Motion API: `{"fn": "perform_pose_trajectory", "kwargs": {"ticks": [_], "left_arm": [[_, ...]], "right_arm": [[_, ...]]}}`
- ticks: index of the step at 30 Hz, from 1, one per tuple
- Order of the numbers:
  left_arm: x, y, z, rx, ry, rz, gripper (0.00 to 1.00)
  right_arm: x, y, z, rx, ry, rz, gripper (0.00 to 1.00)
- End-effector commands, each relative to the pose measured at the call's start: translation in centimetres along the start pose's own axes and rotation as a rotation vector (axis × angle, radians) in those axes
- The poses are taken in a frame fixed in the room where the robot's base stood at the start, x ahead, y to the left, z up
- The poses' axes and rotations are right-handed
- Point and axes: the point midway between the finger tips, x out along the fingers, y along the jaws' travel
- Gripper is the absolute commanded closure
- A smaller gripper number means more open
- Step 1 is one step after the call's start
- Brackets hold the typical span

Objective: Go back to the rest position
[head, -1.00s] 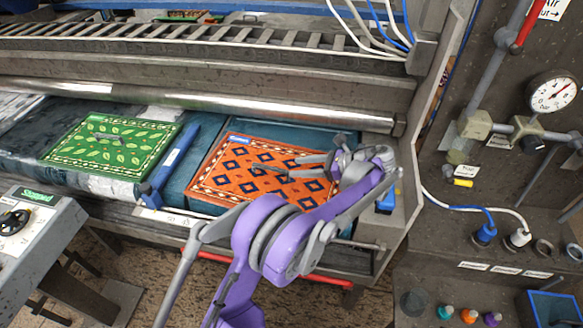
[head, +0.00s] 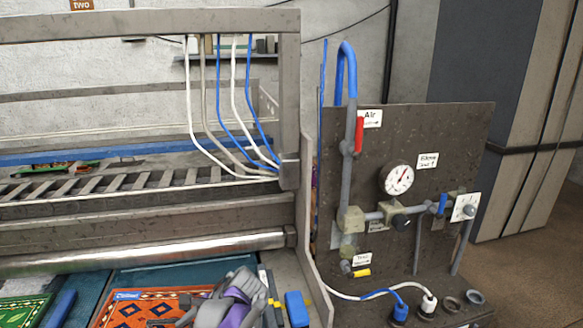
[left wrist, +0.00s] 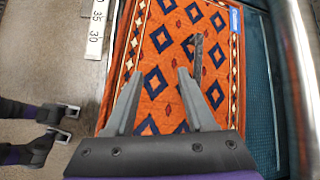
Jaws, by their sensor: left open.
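The orange patterned rug (head: 125,312) shows at the bottom of the head view and fills much of the left wrist view (left wrist: 160,55). My left gripper (left wrist: 160,75) hangs over this rug with its two grey fingers apart and nothing between them. A thin grey bar (left wrist: 198,55) shows over the rug, beyond the right fingertip. In the head view my purple and grey left arm (head: 235,305) is cut off by the bottom edge and its fingers are not clear. I cannot make out my right gripper in either view.
A green rug (head: 22,312) lies at the bottom left. A metal roller (head: 150,254) runs behind the rugs. A blue block (head: 297,309) lies right of my arm. A dark panel with a gauge (head: 396,179) and pipes stands to the right. Floor is open at far right.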

Motion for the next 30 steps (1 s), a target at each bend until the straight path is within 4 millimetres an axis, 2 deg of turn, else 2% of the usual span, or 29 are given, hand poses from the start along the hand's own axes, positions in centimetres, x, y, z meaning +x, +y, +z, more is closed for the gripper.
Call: {"fn": "perform_pose_trajectory", "kwargs": {"ticks": [1,7,15,18,24,30], "left_arm": [[-0.1,1.6,1.0,-0.068,0.06,0.01,0.45],[-0.7,8.1,2.5,-0.387,0.314,0.083,0.45],[-1.5,17.1,2.4,-0.861,0.624,0.263,0.45],[-1.6,19.7,2.0,-1.014,0.708,0.336,0.45],[-1.8,22.3,1.3,-1.194,0.802,0.431,0.45],[-1.8,22.6,1.1,-1.225,0.818,0.448,0.45]], "right_arm": [[-0.1,0.0,0.0,0.0,0.0,0.0,0.5],[-0.2,0.0,-0.2,0.0,0.001,0.0,0.5],[-0.3,0.0,-0.3,0.0,0.002,0.0,0.5],[-0.4,0.0,-0.3,0.0,0.003,0.0,0.5],[-0.4,0.0,-0.4,0.0,0.003,0.0,0.5],[-0.4,0.0,-0.4,0.0,0.003,0.0,0.5]]}}
